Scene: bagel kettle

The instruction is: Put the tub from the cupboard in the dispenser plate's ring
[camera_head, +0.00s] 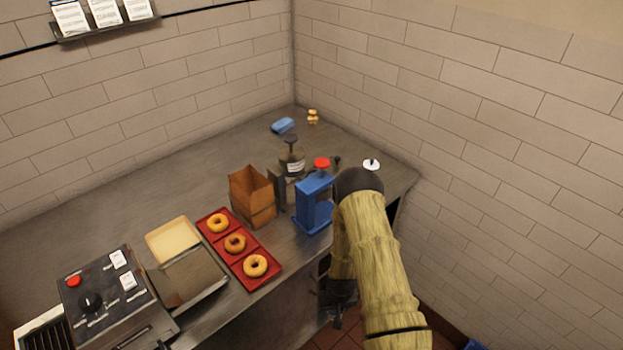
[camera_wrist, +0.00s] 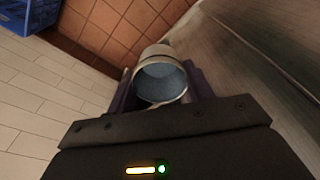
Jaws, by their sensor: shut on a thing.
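My gripper (camera_wrist: 162,88) is shut on the tub (camera_wrist: 160,55), a pale, round tub with a blue-grey inside; its open mouth faces the wrist camera. In the head view my gripper (camera_head: 341,300) is a dark shape low beside the counter front, below the counter top, and the tub cannot be made out there. The blue dispenser (camera_head: 313,203) with a red top stands near the counter's front edge, left of my arm. Its plate (camera_head: 313,222) shows at its foot; the ring cannot be made out. The cupboard's inside is hidden.
Left of the dispenser are a brown box (camera_head: 252,196) and a red tray (camera_head: 262,279) with bagels. A dark-topped bottle (camera_head: 291,160) stands behind. A grey panel (camera_wrist: 265,55) runs close right of the tub in the wrist view. A blue crate (camera_wrist: 27,13) is on the floor.

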